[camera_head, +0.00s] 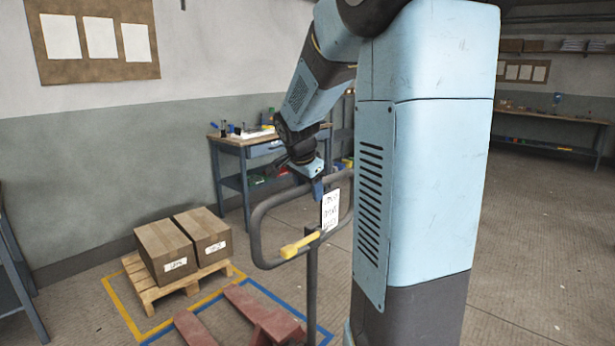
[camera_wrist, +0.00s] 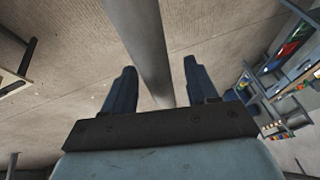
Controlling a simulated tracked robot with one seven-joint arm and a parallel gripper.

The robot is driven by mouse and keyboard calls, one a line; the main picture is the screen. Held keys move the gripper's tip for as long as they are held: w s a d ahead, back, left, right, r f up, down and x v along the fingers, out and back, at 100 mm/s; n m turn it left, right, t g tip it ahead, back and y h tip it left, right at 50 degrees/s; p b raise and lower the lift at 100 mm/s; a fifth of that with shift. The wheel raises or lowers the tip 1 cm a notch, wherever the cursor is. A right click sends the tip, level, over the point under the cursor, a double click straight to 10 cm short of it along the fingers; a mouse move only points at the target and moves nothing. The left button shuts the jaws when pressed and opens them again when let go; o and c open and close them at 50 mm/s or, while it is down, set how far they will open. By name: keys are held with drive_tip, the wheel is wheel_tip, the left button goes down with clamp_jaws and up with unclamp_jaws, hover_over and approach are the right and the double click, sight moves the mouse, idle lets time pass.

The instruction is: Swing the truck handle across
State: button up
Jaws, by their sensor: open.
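The truck handle (camera_head: 257,228) is a dark grey tube loop on an upright post, with a yellow lever (camera_head: 300,245) at its lower bar and a white label card (camera_head: 330,209) in it. My gripper (camera_head: 317,188) is at the loop's upper bar, pointing down. In the wrist view my gripper (camera_wrist: 159,66) is open, with one dark finger on each side of a grey bar (camera_wrist: 140,35) of the handle. The bar runs between the fingers; I cannot tell whether either touches it. The red forks (camera_head: 262,316) lie low on the floor; my column hides part of the loop's right side.
A wooden pallet (camera_head: 150,294) with two cardboard boxes (camera_head: 166,250) stands left of the truck. Yellow and blue floor lines (camera_head: 120,302) run around it. A blue workbench (camera_head: 232,160) stands behind the handle. Another bench (camera_head: 555,116) is far right. Open floor lies to the right.

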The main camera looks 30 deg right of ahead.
drive_tip(key=shift+x, duration=1.2)
drive_tip(key=shift+r, duration=0.1)
clamp_jaws()
idle(0.5)
